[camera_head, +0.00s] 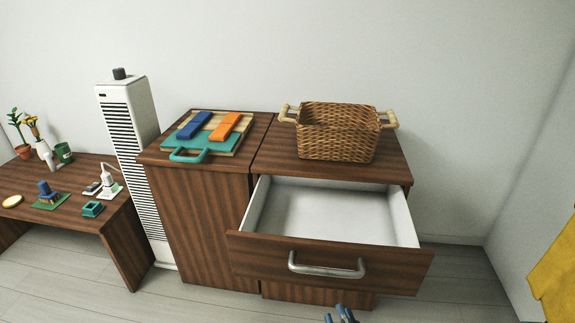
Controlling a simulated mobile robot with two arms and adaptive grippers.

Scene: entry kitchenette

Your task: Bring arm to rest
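The tips of my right gripper (340,316) show as small blue pieces at the bottom edge, in front of the open drawer and below its handle. Most of that gripper is cut off by the frame, so I cannot tell whether it is open or shut. Nothing shows between the visible tips. My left gripper is not in view. The drawer (330,262) of the brown wooden cabinet is pulled out, with a metal bar handle (326,267) on its front. The visible part of its white inside is empty.
A wicker basket (337,130) stands on the cabinet. Left of it are a wooden board and a teal board (202,141) with blue and orange pieces. A white tower unit (131,160) and a low table (60,212) stand left. Yellow cloth (557,268) hangs right.

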